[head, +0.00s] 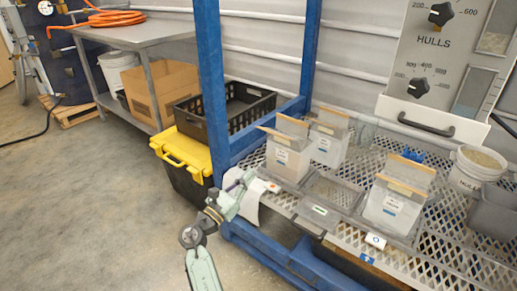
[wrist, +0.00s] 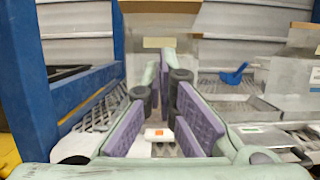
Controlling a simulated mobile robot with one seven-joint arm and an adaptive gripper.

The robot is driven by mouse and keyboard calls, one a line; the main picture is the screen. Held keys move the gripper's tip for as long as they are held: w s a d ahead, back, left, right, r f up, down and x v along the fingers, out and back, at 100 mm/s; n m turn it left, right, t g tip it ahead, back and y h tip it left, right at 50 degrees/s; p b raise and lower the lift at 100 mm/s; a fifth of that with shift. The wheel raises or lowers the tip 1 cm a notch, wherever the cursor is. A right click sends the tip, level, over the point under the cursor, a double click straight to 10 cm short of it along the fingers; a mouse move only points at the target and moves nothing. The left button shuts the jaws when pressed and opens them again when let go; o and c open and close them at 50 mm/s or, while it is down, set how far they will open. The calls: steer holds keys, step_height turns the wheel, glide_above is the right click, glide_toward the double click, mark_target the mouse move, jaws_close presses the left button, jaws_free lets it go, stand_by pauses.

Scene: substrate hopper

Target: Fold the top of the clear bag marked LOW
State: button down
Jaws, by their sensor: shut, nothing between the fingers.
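Several clear bags with tan top strips stand on the mesh shelf: a left one (head: 287,160), a rear one (head: 327,143) and a front right one (head: 392,207). Their labels are too small to read, so I cannot tell which is marked LOW. The tops of the left and front right bags stand up and open. My gripper (head: 247,178) is shut and empty, left of the left bag at the shelf's edge. In the wrist view its purple fingers (wrist: 168,70) point at a clear bag (wrist: 140,62) with a tan strip, partly hidden behind them.
A blue post (head: 211,90) rises just left of the bags. A white tag with an orange mark (wrist: 158,134) sits on the shelf edge. A blue scoop (head: 412,155), a white bucket (head: 474,168) and the hulls dispenser (head: 440,60) are to the right. A yellow-lidded bin (head: 182,152) stands left.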

steer(key=r+p+x, duration=0.2)
steer(key=x, duration=1)
steer(key=shift+s+r, duration=0.25)
steer(key=shift+r, duration=0.2)
steer(key=shift+a, duration=0.1)
steer(key=shift+r, duration=0.15)
